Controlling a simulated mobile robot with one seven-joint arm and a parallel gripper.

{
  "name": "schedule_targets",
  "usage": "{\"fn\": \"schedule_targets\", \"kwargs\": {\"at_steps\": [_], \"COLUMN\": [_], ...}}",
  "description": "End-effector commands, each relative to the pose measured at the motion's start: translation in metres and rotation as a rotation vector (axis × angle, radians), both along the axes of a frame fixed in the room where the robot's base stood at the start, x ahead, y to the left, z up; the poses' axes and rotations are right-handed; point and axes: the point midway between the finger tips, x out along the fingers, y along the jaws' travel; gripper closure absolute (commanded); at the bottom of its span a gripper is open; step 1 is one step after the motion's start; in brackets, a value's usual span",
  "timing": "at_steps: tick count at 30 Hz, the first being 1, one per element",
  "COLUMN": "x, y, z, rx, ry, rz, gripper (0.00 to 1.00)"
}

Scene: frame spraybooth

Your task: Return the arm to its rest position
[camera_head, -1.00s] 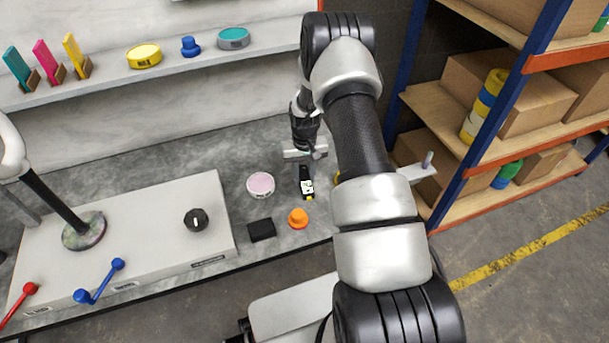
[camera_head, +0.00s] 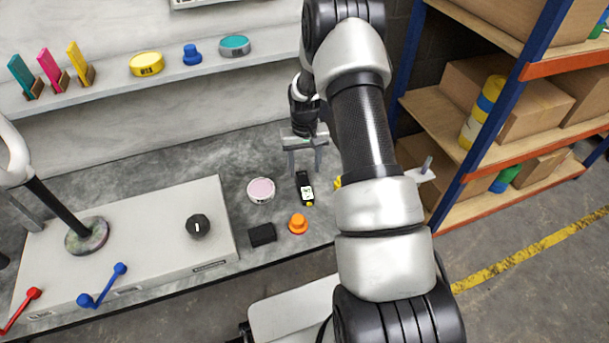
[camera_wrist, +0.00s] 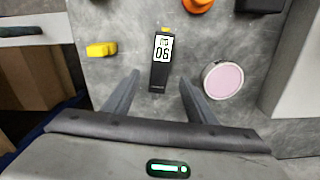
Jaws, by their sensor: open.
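My gripper (camera_head: 305,160) is open and empty above the grey bench, at the end of my raised arm. In the wrist view its two fingers (camera_wrist: 158,92) point at the bench, spread apart. A black handheld meter with a lit display (camera_head: 305,188) lies on the bench near the gripper. In the wrist view the meter (camera_wrist: 161,60) lies just beyond the fingertips, between their lines, and nothing is held.
A pink-topped round tin (camera_head: 261,190), an orange knob-shaped piece (camera_head: 298,223) and a black block (camera_head: 262,234) lie nearby. A yellow piece (camera_wrist: 101,49) lies left in the wrist view. A grey panel with a dial (camera_head: 198,227) is left; shelving (camera_head: 482,150) stands right.

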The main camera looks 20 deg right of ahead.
Motion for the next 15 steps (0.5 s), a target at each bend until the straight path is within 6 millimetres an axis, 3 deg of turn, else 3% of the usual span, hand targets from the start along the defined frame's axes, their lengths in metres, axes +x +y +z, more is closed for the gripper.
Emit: {"fn": "schedule_targets", "kwargs": {"at_steps": [1, 6, 15], "x": [0.001, 0.000, 0.000], "y": [0.000, 0.000, 0.000], "z": [0.018, 0.057, 0.098], "rx": [-0.001, 0.000, 0.000], "ry": [-0.005, -0.003, -0.001], "rz": [0.000, -0.001, 0.000], "gripper": [0.49, 0.49, 0.49]}}
